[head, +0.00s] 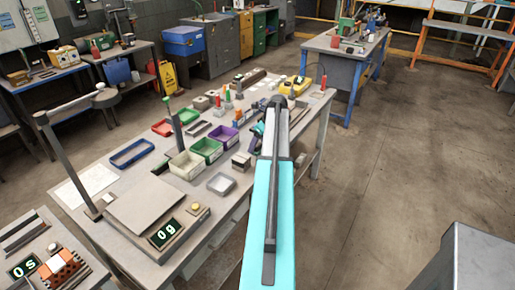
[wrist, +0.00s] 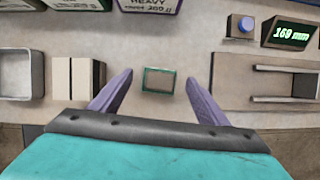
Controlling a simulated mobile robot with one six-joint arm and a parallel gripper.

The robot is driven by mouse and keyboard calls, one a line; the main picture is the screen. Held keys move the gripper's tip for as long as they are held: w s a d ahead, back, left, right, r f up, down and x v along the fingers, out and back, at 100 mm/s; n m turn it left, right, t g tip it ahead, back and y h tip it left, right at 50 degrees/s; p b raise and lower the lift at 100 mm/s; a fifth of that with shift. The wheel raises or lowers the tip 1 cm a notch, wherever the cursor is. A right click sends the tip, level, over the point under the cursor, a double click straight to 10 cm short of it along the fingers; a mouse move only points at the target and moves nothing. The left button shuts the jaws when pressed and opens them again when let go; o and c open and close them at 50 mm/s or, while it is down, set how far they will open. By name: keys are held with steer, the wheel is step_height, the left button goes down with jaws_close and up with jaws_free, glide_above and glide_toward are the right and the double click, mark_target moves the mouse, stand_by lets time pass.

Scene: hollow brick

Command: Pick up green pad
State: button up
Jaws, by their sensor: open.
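In the wrist view a small flat pad with a green edge and a grey-brown top (wrist: 159,80) lies on the workbench. My gripper (wrist: 160,80) is open, its two purple fingers apart on either side of the pad in the picture. Nothing is between the fingers except the view of the pad on the bench, and I cannot tell how high above it they are. In the head view my arm hides the pad and the fingertips.
In the wrist view a cream block (wrist: 79,78) and a metal tray (wrist: 20,75) stand to the left. A grey slotted fixture (wrist: 262,82) and a display reading 169 mm (wrist: 290,33) are to the right. Labelled bins, one purple (wrist: 150,5), line the back.

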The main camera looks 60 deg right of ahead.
steer(key=shift+x, duration=0.95)
steer(key=shift+c, duration=0.5)
steer(key=c, duration=1)
